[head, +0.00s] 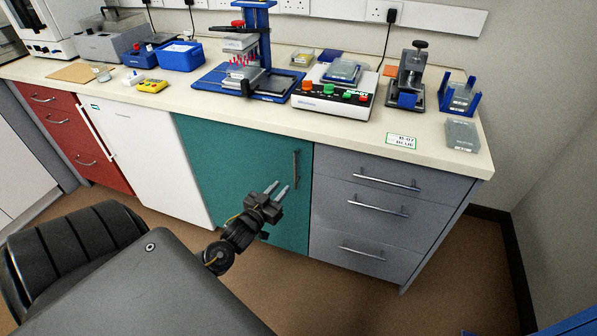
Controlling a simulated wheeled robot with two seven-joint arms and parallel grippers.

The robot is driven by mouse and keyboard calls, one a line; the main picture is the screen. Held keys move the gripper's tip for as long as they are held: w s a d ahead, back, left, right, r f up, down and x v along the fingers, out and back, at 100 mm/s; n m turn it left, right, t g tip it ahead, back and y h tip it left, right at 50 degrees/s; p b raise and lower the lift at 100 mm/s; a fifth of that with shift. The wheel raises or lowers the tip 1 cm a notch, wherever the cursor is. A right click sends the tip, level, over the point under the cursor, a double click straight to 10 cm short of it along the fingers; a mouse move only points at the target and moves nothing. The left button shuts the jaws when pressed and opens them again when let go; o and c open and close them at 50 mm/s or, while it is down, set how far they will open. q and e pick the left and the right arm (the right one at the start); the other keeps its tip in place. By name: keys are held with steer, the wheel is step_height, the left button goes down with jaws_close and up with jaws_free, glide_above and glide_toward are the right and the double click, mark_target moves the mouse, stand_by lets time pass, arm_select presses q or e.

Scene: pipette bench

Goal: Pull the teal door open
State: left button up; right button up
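The teal door (225,165) is a flat cupboard front under the bench, between the white door and the grey drawers. It looks shut. Its vertical metal handle (296,170) is near the right edge. My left gripper (278,188) is in front of the door, just left of and below the handle, with its fingers pointing up towards it. The two fingers are apart with a gap between them, and nothing shows in it. The gripper appears apart from the handle, though the depth is hard to judge. My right gripper is not in view.
Grey drawers (372,210) with bar handles stand right of the door. A white front (150,150) and red drawers (75,130) are to the left. The benchtop (300,122) above carries lab equipment. A black chair (80,250) stands at lower left. Brown floor is open at right.

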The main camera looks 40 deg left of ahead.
mark_target(295, 171)
arm_select(q)
steer(key=w, duration=0.3)
steer(key=w+a, duration=0.1)
steer(key=w, duration=0.6)
steer(key=shift+w+a, duration=0.2)
steer(key=shift+a, duration=0.2)
jaws_close()
